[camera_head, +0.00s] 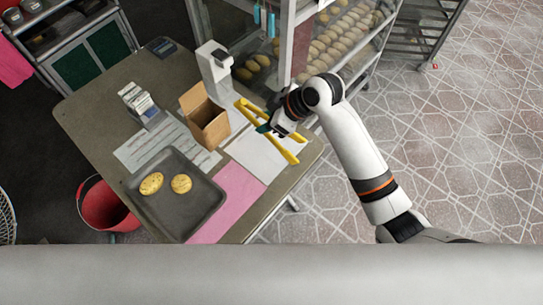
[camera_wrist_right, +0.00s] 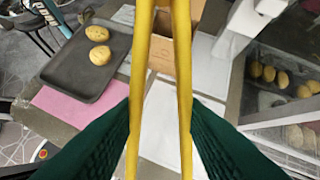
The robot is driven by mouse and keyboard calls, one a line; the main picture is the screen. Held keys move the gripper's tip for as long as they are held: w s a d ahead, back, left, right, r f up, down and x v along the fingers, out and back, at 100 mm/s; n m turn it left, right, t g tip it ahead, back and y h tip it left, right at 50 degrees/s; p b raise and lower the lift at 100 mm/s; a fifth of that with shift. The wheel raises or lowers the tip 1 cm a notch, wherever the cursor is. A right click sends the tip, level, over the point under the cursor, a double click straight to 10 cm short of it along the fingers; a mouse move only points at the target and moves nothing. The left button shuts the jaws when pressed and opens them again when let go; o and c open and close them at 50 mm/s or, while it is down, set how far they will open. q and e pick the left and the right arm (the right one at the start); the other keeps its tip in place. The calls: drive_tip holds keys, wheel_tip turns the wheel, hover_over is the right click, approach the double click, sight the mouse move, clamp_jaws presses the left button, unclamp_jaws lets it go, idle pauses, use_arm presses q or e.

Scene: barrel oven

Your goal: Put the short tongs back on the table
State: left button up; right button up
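The yellow short tongs (camera_head: 278,144) are in my right gripper (camera_head: 264,127), above the right part of the table (camera_head: 85,120). In the right wrist view the two yellow arms of the tongs (camera_wrist_right: 160,70) run up the picture between the dark green fingers of the right gripper (camera_wrist_right: 160,125), which press on them from both sides. In the head view the tongs lie over the white sheet (camera_head: 262,158); their exact height above it is hard to tell. My left gripper is not in view.
A dark tray (camera_head: 182,215) with two round breads stands at the table's front left. An open cardboard box (camera_head: 204,118) and a white device (camera_head: 214,68) stand behind. A glass case of loaves (camera_head: 335,40) stands beyond. A pink sheet (camera_head: 236,190) lies bare.

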wheel_tip(320, 180, down, 10)
drive_tip(key=p, duration=0.1)
drive_tip(key=shift+r, duration=0.25)
drive_tip(key=shift+f, duration=0.1)
drive_tip(key=shift+f+b, duration=0.35)
drive_tip(key=shift+f, duration=0.2)
drive_tip(key=o, duration=0.5)
drive_tip(key=shift+o, duration=0.2)
drive_tip(key=v, duration=1.3)
drive_tip(key=shift+a+r, duration=0.2)
drive_tip(key=shift+r, duration=0.05)
